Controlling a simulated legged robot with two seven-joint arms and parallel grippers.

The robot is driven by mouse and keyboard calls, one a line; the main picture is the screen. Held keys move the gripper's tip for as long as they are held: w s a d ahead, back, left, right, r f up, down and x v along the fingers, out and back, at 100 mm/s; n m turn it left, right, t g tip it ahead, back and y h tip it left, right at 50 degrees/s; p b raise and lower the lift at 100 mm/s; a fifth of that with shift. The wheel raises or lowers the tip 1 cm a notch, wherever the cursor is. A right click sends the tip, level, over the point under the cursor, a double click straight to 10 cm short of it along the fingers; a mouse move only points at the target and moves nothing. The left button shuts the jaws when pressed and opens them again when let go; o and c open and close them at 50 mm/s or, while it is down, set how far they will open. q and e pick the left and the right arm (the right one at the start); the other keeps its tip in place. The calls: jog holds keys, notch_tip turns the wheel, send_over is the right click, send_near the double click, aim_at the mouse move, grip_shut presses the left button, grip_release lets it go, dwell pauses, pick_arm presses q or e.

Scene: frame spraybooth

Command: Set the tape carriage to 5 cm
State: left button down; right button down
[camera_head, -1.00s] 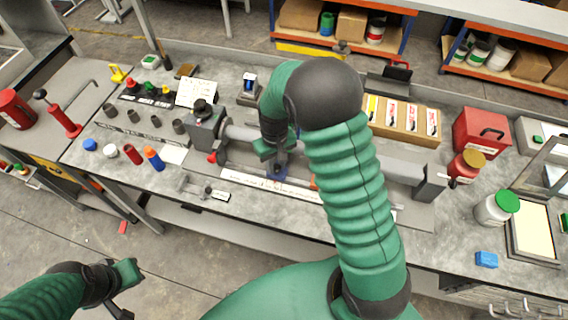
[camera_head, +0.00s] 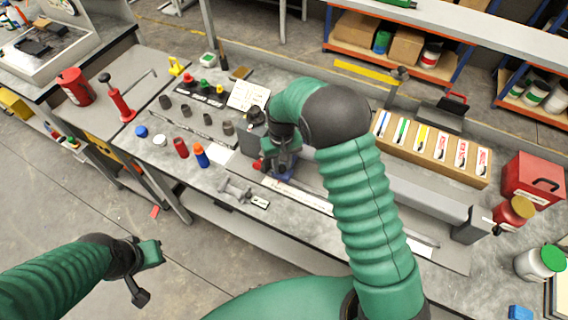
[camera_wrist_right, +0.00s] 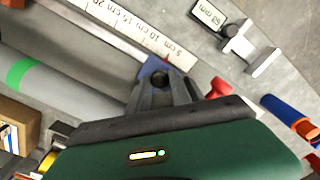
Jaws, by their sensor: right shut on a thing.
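The tape carriage is a small blue block (camera_wrist_right: 154,66) on the rail beside a white scale strip (camera_wrist_right: 130,33). In the wrist view its corner is close beside the "5 cm" mark; the exact reading cannot be told. It also shows in the head view (camera_head: 284,178), partly hidden by my gripper. My right gripper (camera_wrist_right: 162,82) is shut on the carriage from above; it shows in the head view too (camera_head: 283,162). My left gripper (camera_head: 146,274) is open and empty at the lower left, over the floor in front of the bench.
A red knob (camera_wrist_right: 219,87) is close to the carriage at the scale's low end. A small metal slide gauge (camera_head: 240,190) lies at the bench front. A cardboard box of cards (camera_head: 432,150) stands behind the rail.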

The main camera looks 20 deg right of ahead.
jog(key=c, duration=1.6)
grip_release()
jog(key=shift+w+a, duration=0.1)
jog(key=shift+w, duration=0.05)
jog(key=o, duration=0.4)
jog(key=shift+w+a, duration=0.1)
jog(key=shift+a, duration=0.1)
jog(key=shift+o, duration=0.2)
jog(key=shift+a, duration=0.1)
jog(key=shift+d+r, duration=0.2)
pick_arm(q)
jog(key=shift+w+a+f+b, duration=0.1)
jog(key=shift+a+f+b, duration=0.05)
jog(key=shift+f+b, duration=0.3)
jog(key=shift+w+a+f+b, duration=0.1)
jog(key=shift+f+b, duration=0.2)
jog(key=shift+f, duration=0.15)
pick_arm(e)
notch_tip(320, 180, up, 16)
jog(key=shift+a+r, duration=0.15)
jog(key=shift+r, duration=0.05)
